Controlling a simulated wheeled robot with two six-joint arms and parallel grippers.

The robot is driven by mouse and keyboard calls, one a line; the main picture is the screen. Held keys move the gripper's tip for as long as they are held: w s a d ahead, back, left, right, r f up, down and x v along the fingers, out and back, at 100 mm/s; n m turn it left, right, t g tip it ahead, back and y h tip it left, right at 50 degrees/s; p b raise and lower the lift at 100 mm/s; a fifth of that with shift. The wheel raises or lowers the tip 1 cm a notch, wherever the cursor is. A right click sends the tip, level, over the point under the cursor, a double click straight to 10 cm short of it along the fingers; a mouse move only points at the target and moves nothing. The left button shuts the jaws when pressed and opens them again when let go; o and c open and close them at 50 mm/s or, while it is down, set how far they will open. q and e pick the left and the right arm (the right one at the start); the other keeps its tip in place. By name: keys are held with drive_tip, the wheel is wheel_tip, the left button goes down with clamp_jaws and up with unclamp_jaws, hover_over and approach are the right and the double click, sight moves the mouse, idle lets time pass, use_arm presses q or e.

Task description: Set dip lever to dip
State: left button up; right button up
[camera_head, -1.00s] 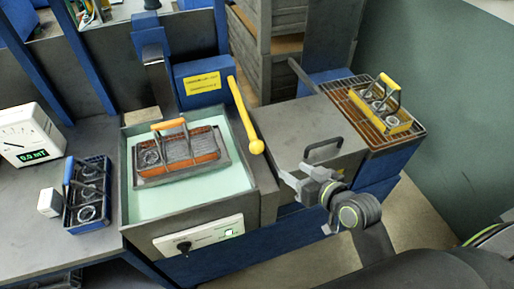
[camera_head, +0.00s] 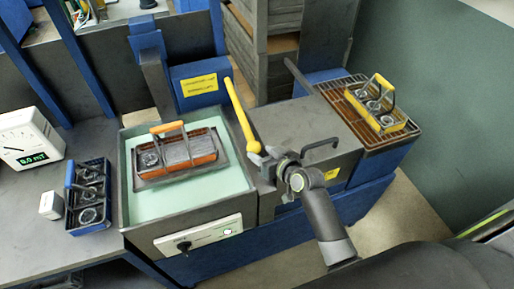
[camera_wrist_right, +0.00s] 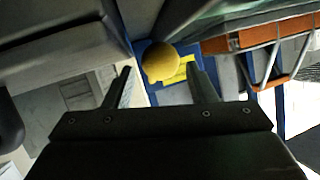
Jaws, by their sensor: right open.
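The dip lever is a yellow bar (camera_head: 239,112) rising from its ball end toward the blue box with a yellow label (camera_head: 199,85). My right gripper (camera_head: 261,155) is open, right at the ball end of the lever in the head view. In the wrist view its two dark fingers (camera_wrist_right: 158,84) stand apart; contact with the knob cannot be told. A basket with an orange handle (camera_head: 168,127) sits in the pale green tank (camera_head: 145,205). My left gripper is not in view.
A yellow basket (camera_head: 377,105) rests on a rack at the right. A blue-handled basket (camera_head: 88,197) and a meter (camera_head: 31,135) are on the left bench. A control panel (camera_head: 198,236) fronts the tank.

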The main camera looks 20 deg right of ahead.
sight(258, 151)
drive_tip(key=shift+x, duration=1.7)
